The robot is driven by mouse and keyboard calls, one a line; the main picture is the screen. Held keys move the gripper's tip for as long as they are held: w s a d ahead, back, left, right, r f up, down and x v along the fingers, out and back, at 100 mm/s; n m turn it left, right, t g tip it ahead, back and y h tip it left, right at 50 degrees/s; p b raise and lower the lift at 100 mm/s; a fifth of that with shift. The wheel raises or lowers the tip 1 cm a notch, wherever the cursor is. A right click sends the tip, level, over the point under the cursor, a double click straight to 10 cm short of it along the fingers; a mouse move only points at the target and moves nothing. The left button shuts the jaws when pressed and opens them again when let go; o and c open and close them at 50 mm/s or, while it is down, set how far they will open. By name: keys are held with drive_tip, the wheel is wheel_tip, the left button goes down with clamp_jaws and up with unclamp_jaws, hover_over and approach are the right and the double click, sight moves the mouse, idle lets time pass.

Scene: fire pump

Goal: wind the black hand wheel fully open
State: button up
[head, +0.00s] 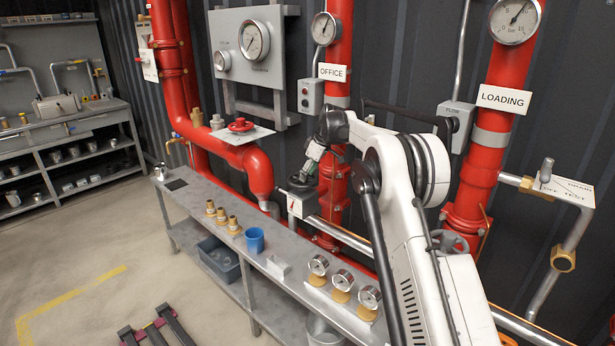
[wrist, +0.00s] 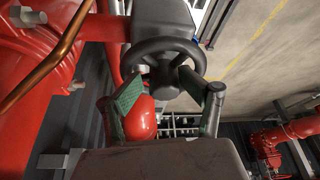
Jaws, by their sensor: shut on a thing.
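The black hand wheel (wrist: 164,44) is in the upper middle of the wrist view, on a dark housing. My gripper (wrist: 160,80) has its two green-padded fingers on opposite sides of the wheel's near rim, shut on it. The fingers and arm hide part of the wheel there. I cannot tell how far the wheel is turned.
A red hand wheel (head: 241,125) is on the red pipe to the left. A bench (head: 205,239) in front holds brass fittings (head: 221,216), a blue cup (head: 254,240) and loose gauges (head: 342,280). Red vertical pipes (head: 487,130) stand close to my arm. The floor (head: 80,255) at left is mostly clear.

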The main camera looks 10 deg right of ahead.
drive_tip(key=m, duration=0.2)
drive_tip(key=m+t+h+b, duration=0.1)
drive_tip(key=m, duration=0.1)
drive_tip(key=a+m+h, duration=0.1)
drive_tip(key=m, duration=0.1)
drive_tip(key=shift+s+a+m, duration=0.1)
drive_tip(key=shift+s+m, duration=0.15)
drive_tip(key=shift+m, duration=0.15)
drive_tip(key=m+h, duration=0.1)
drive_tip(key=m, duration=0.3)
drive_tip(key=m+h, duration=0.1)
drive_tip(key=m, duration=0.1)
drive_tip(key=shift+a+m+t+h, duration=0.3)
drive_tip(key=shift+a+m, duration=0.1)
drive_tip(key=m, duration=0.1)
drive_tip(key=m+h, duration=0.1)
drive_tip(key=m, duration=0.1)
drive_tip(key=m+g, duration=0.1)
drive_tip(key=m, duration=0.1)
drive_tip(key=shift+a+h+p, duration=0.25)
drive_tip(key=shift+h+p, duration=0.05)
drive_tip(key=m, duration=0.2)
drive_tip(key=m+g+h+p, duration=0.1)
drive_tip(key=shift+w+a+m, duration=0.1)
drive_tip(key=shift+w+m, duration=0.1)
drive_tip(key=shift+m, duration=0.2)
drive_tip(key=shift+s, duration=0.1)
clamp_jaws()
